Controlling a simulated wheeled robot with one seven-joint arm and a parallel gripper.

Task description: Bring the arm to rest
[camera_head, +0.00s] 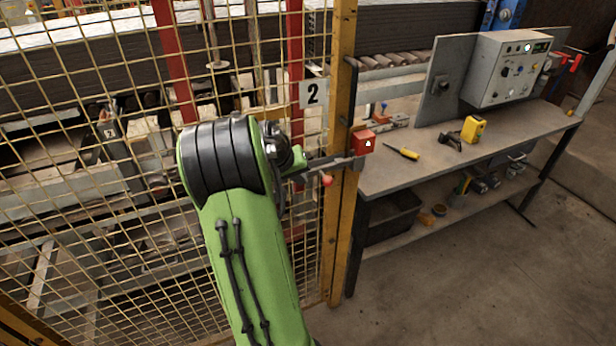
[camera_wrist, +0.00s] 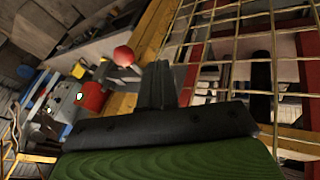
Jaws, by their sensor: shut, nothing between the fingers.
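My gripper (camera_wrist: 157,72) shows in the wrist view with its dark fingers together and nothing between them. It points toward the yellow post (camera_wrist: 150,40) of the mesh fence. In the head view my green arm reaches up to the fence, and its black ribbed joint hides part of the wrist; I cannot clearly make out the fingers there. A red ball knob (camera_head: 326,181) sits by a dark bar at the fence post. In the wrist view the knob (camera_wrist: 124,56) is just left of the fingers, apart from them in the picture.
The yellow mesh fence (camera_head: 110,215) stands close to my arm, with machinery behind it. A red box (camera_head: 362,142) is at the post. A workbench (camera_head: 400,175) at the right holds a yellow screwdriver (camera_head: 403,153), a yellow tool (camera_head: 473,129) and a control box (camera_head: 508,70). The floor at lower right is clear.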

